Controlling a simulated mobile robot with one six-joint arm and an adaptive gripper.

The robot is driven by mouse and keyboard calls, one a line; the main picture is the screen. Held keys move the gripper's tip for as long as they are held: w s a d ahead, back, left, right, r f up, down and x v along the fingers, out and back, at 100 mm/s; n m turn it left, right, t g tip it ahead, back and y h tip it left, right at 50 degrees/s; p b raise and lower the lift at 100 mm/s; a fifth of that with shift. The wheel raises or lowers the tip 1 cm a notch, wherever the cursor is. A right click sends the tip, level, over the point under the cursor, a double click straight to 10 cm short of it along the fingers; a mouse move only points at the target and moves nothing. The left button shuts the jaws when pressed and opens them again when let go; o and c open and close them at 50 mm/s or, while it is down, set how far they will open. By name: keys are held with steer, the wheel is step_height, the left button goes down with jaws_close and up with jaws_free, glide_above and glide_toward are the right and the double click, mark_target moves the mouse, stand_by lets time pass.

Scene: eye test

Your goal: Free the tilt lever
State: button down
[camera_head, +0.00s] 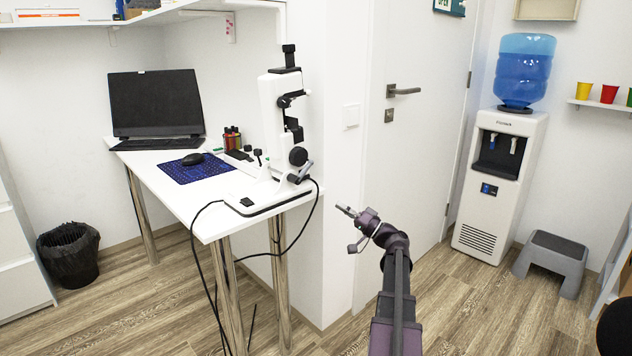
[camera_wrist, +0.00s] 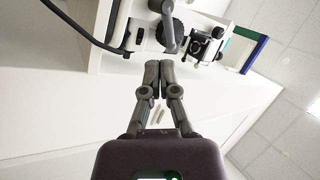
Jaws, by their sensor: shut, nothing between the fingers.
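A white and black eye-test instrument (camera_head: 276,105) stands on the right end of the white desk (camera_head: 205,205). Low on its right side, a grey lever (camera_head: 304,171) sits by a black round knob; I take this for the tilt lever. A grey lever also shows in the wrist view (camera_wrist: 168,28), just beyond my fingertips. My gripper (camera_head: 347,211) is right of the desk end, in front of the white wall, apart from the instrument. In the wrist view my gripper (camera_wrist: 159,66) has its fingertips together with nothing between them. The lever's exact setting is too small to tell.
A black cable (camera_head: 205,262) hangs from the desk's front edge. A keyboard, monitor (camera_head: 155,103), mouse (camera_head: 192,159) and blue mat stand farther left on the desk. A door (camera_head: 415,130), water cooler (camera_head: 500,185) and grey step stool (camera_head: 553,258) are to the right.

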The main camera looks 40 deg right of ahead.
steer(key=d, duration=0.1)
steer(key=s+d+t, duration=0.1)
steer(key=shift+s+d+r+m+h, duration=0.3)
steer(key=shift+d+r+h, duration=0.05)
steer(key=shift+r+h, duration=0.05)
steer(key=shift+w, duration=0.1)
steer(key=p+x, duration=0.6)
steer(key=x, duration=0.8)
steer(key=shift+p, duration=0.3)
steer(key=shift+a+r, duration=0.15)
steer(key=shift+r, duration=0.1)
